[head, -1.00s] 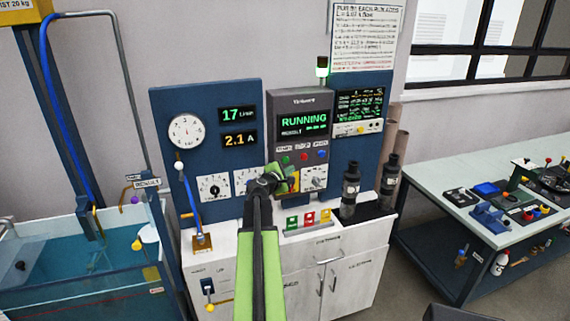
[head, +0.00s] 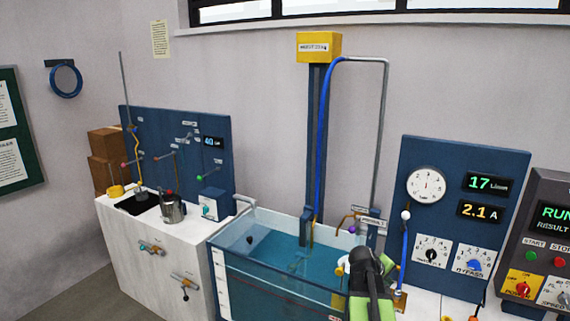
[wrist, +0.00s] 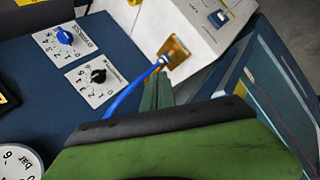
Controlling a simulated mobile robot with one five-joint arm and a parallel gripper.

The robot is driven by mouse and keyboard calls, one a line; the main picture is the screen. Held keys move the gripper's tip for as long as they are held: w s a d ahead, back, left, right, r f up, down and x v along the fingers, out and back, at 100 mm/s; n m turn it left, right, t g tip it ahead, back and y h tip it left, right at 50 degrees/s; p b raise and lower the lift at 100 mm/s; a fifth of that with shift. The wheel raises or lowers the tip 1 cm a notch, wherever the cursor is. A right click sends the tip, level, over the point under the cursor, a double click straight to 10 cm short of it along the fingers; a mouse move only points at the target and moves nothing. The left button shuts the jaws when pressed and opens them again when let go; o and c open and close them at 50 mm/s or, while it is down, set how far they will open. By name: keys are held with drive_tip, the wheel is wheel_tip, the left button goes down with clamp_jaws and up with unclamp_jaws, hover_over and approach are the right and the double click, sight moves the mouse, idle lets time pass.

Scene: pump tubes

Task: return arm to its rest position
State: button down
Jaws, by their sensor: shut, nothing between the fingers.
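My arm shows in the head view as a dark wrist joint with green parts, low and right of centre, in front of the water tank's right end and the gauge panel (head: 450,155). In the wrist view my gripper (wrist: 157,92) is shut and empty, its narrow green fingers together beyond the broad green body with a black edge. The fingers appear in front of the blue panel, close to the blue hose (wrist: 125,98) in the picture. I cannot tell how far apart they are. My fingertips are not clear in the head view.
The water tank (head: 235,262) stands at centre, with a tall blue column (head: 317,150) and yellow box (head: 318,46) above. A white bench (head: 125,240) with a metal jug (head: 172,208) is at left. Two dials (head: 433,252) (head: 474,261) and the RUNNING display (head: 553,214) are at right.

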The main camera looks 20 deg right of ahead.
drive_tip(key=w+a+f+y, duration=0.2)
drive_tip(key=a, duration=1)
drive_tip(key=w+a+f+y, duration=0.2)
drive_tip(key=a+f, duration=0.1)
drive_tip(key=a, duration=0.8)
drive_tip(key=s+a+g+y, duration=0.1)
drive_tip(key=s+a+y, duration=0.1)
drive_tip(key=a, duration=0.9)
drive_tip(key=s+a+f+y, duration=0.1)
drive_tip(key=a+y, duration=0.1)
drive_tip(key=a, duration=1)
drive_tip(key=shift+s+m+g, duration=0.3)
drive_tip(key=shift+s+g, duration=0.05)
drive_tip(key=shift+g, duration=0.05)
drive_tip(key=shift+f, duration=0.1)
